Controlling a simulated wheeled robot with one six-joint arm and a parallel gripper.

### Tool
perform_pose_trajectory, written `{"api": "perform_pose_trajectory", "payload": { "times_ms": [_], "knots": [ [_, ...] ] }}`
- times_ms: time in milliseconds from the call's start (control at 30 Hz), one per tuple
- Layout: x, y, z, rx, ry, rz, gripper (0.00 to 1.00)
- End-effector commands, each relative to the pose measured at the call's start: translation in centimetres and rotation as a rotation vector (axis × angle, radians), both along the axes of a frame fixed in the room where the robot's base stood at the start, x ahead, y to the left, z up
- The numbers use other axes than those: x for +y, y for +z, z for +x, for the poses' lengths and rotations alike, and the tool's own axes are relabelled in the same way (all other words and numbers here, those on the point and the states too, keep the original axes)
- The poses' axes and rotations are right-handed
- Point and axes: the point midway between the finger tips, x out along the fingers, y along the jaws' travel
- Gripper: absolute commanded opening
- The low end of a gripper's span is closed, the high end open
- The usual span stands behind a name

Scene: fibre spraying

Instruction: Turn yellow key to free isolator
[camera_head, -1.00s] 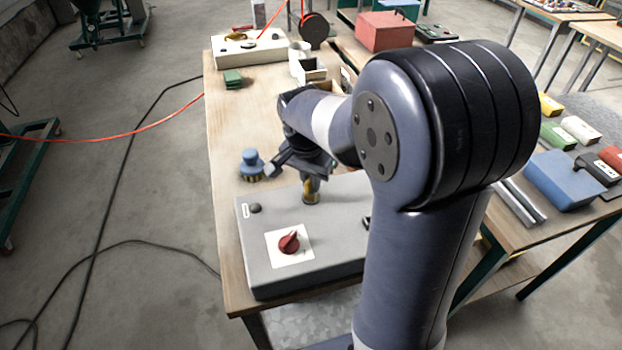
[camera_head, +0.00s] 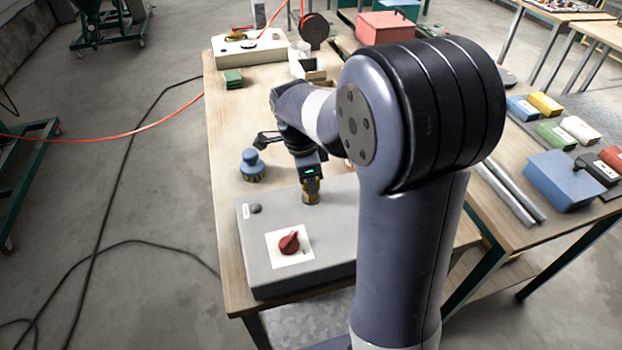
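A grey isolator box (camera_head: 345,272) lies on the near end of the wooden table. A red rotary knob (camera_head: 289,243) sits on a white plate on its top. The yellow key (camera_head: 311,197) stands on a brass-coloured base near the box's far edge. My gripper (camera_head: 311,184) points down right at the key, its fingers overlapping the key's upper part. A small green light shows on the gripper. The fingers are seen edge-on, so whether they are closed on the key is hidden. My arm covers the right part of the box.
A blue knob-like piece (camera_head: 252,166) stands just left of my gripper. A green block (camera_head: 233,79) and a cream box (camera_head: 248,49) are farther back. A side table at right holds a blue box (camera_head: 562,180) and several coloured blocks. The table's left strip is clear.

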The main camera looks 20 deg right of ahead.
Motion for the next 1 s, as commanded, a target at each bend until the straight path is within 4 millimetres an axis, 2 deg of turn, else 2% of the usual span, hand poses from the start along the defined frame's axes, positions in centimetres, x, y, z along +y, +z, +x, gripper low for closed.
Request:
{"api": "perform_pose_trajectory", "payload": {
  "times_ms": [33,267,567,667,1000],
  "knots": [
    [0.0,0.0,0.0,-0.001,0.003,0.0,0.18],
    [0.0,0.0,0.0,-0.001,0.005,0.0,0.37],
    [0.0,0.3,0.0,-0.002,0.006,0.0,0.38],
    [0.2,1.3,0.1,-0.004,0.007,0.001,0.38],
    [1.2,7.9,0.2,-0.004,0.008,0.001,0.38]
  ]
}}
